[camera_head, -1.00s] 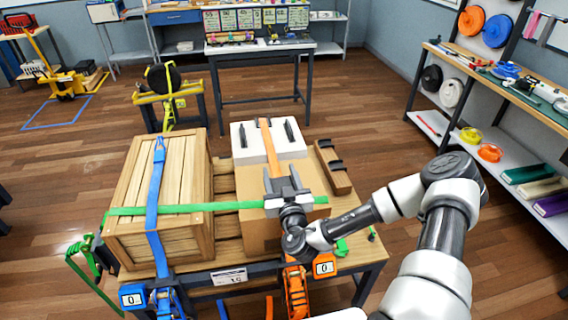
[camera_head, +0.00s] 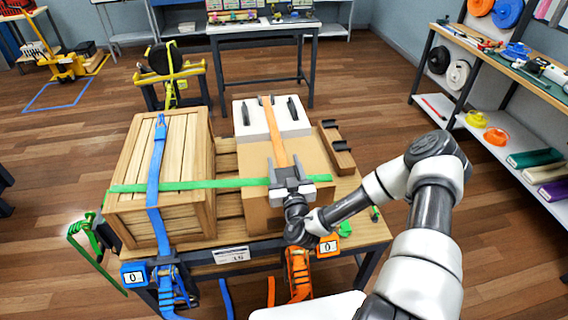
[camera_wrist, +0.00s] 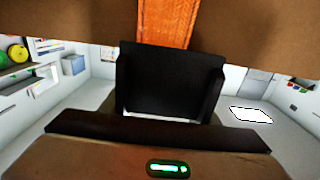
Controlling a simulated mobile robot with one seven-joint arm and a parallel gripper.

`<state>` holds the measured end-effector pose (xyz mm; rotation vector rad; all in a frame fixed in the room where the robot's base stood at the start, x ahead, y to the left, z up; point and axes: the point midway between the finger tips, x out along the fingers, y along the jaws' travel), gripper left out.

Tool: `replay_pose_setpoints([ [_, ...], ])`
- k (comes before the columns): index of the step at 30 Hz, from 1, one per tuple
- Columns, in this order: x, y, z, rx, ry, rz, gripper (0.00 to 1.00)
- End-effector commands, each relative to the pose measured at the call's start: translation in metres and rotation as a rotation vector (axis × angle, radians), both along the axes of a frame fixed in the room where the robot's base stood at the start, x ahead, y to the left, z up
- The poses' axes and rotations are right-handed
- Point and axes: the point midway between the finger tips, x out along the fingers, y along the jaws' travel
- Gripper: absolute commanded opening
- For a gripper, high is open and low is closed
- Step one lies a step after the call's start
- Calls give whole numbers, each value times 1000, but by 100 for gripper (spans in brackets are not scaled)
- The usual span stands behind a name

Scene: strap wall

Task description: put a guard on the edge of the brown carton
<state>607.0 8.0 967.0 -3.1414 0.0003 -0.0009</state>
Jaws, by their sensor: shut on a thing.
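The brown carton (camera_head: 257,157) stands on the bench, right of a wooden crate (camera_head: 130,155). An orange strap (camera_head: 275,140) runs along its top toward the near edge; it also shows in the wrist view (camera_wrist: 165,22). My gripper (camera_head: 288,175) is at the carton's near upper edge, over the orange strap. In the wrist view it is shut on a black edge guard (camera_wrist: 170,85), just below the strap. The guard's contact with the carton cannot be told. The fingers and wrist hide part of the near edge.
A green strap (camera_head: 230,184) crosses crate and carton near my gripper. A blue strap (camera_head: 155,180) crosses the crate. A white box (camera_head: 262,120) sits behind the carton top. A wooden holder (camera_head: 337,148) with black guards lies at right. Orange and blue ratchets hang at the front.

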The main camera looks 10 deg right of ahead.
Motion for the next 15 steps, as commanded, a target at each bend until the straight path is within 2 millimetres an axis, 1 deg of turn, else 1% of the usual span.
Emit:
replay_pose_setpoints([
  [1,0,1,-8,-2,-1,1,32],
  [3,0,1,-14,-2,-1,2,32],
  [9,1,0,-28,-2,-3,1,32],
  [15,3,0,-38,-2,-2,1,32],
])
